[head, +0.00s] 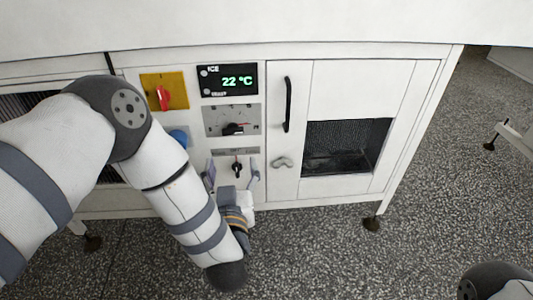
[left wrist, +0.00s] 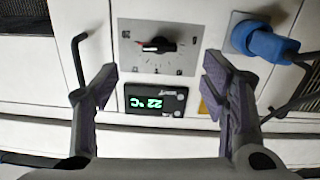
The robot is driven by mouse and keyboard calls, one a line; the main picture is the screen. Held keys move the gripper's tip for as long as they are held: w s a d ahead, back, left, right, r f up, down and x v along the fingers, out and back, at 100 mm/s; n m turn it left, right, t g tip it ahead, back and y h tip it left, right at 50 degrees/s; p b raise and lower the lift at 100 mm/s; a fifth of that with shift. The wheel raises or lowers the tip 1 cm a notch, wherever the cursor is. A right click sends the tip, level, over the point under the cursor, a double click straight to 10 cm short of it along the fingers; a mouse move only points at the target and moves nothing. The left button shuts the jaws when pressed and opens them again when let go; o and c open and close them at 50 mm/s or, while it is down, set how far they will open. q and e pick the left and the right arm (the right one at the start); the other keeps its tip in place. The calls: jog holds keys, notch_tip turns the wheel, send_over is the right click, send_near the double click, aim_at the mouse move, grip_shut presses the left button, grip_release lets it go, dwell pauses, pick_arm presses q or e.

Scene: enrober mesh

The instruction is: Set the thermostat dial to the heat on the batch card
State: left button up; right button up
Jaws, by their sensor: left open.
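The thermostat dial (head: 233,129) is a black knob with a red pointer on a grey scale plate in the head view, the pointer toward the right. The dial also shows upside down in the left wrist view (left wrist: 157,46), where the pointer lies left. The display (head: 230,80) above it reads 22 °C. My left gripper (head: 232,166) is open and empty in front of the panel, below the dial in the head view. In the left wrist view its fingers (left wrist: 160,76) are spread, with the dial beyond the gap. I cannot make out a batch card.
A second black knob (head: 237,168) shows between the fingers in the head view. A red switch on a yellow plate (head: 178,91) and a blue plug (left wrist: 268,42) are beside the dial. A black door handle (head: 288,104) stands at right.

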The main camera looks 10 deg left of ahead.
aim_at(232, 132)
pick_arm(q)
jog(key=b+x, duration=0.1)
jog(key=x, duration=0.3)
jog(key=b+x, duration=0.1)
jog(key=x, duration=0.2)
jog(key=r+b+x, duration=0.1)
jog(key=x, duration=0.3)
jog(key=shift+w+a+r, duration=0.1)
jog(key=shift+w+a, duration=0.05)
jog(key=shift+w, duration=0.2)
jog(key=shift+w+a+r, duration=0.1)
jog(key=shift+w, duration=0.3)
jog(key=c, duration=1.2)
